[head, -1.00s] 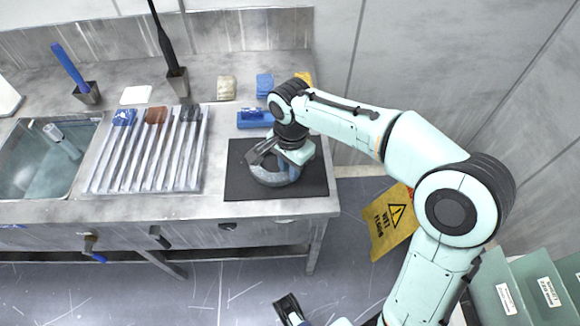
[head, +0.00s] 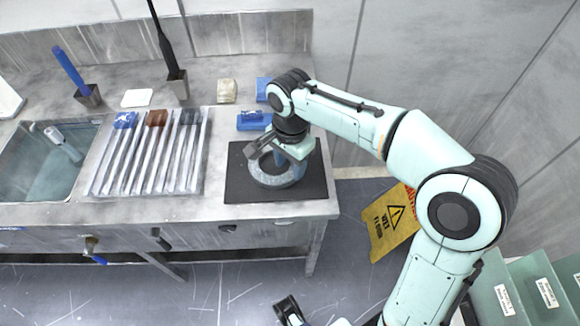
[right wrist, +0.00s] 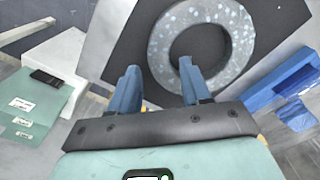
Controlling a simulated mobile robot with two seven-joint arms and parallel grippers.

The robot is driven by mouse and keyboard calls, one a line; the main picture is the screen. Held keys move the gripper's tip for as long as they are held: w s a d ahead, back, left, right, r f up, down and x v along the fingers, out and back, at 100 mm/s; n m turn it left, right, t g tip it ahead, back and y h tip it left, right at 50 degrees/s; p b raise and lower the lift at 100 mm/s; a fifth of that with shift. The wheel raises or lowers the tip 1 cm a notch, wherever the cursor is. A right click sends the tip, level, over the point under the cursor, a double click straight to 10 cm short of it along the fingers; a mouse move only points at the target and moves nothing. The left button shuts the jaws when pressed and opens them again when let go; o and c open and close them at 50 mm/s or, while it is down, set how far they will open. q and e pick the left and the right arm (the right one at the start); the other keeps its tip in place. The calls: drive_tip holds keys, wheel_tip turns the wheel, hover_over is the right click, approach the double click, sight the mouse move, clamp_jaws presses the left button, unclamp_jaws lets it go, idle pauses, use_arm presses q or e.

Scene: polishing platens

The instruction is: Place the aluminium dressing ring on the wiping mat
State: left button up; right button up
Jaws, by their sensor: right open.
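The grey speckled dressing ring (head: 271,181) lies on the dark wiping mat (head: 237,184) at the right end of the bench. In the right wrist view the ring (right wrist: 161,50) rests on the mat (right wrist: 126,46), with its hole facing up. My right gripper (head: 277,158) is open just above the ring. In the right wrist view its two blue fingers (right wrist: 160,88) are spread at the ring's near side, one outside the rim and one overlapping it. I cannot tell if they touch it. My left gripper (head: 290,311) is at the bottom edge, cut off, over the floor.
A yellow wet-floor sign (head: 393,222) is right of the bench.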

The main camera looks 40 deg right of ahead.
wheel_tip(320, 180, up, 9)
drive_tip(key=p, duration=0.2)
drive_tip(key=shift+r, duration=0.2)
